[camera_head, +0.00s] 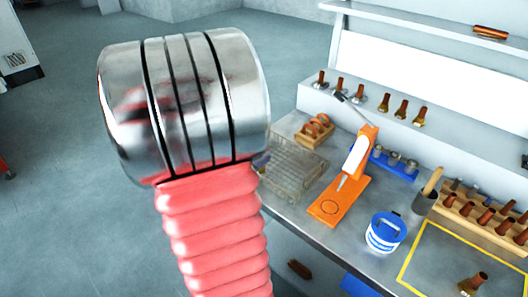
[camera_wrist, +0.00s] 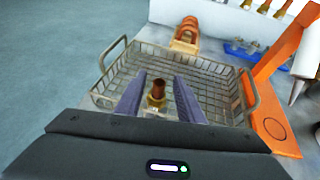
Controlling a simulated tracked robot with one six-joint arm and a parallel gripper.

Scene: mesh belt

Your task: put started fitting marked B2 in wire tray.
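The wire tray (camera_head: 296,176) stands at the left end of the bench, and it fills the middle of the wrist view (camera_wrist: 215,82). A fitting with a copper upper part and a brass lower part (camera_wrist: 157,92) is upright within the tray's outline. My gripper (camera_wrist: 161,80) has its two purple fingers on either side of this fitting. A gap shows between the fitting and the right finger, so the gripper looks open. The fitting's foot is partly hidden, and no B2 mark is legible. In the head view my arm hides most of the gripper.
An orange stand (camera_head: 338,202) is close to the tray's right. A wooden holder with copper rings (camera_head: 315,131) stands behind the tray. A blue-and-white tub (camera_head: 385,232), a wooden rack of fittings (camera_head: 480,216) and a yellow-outlined area with a fitting (camera_head: 472,284) lie further right.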

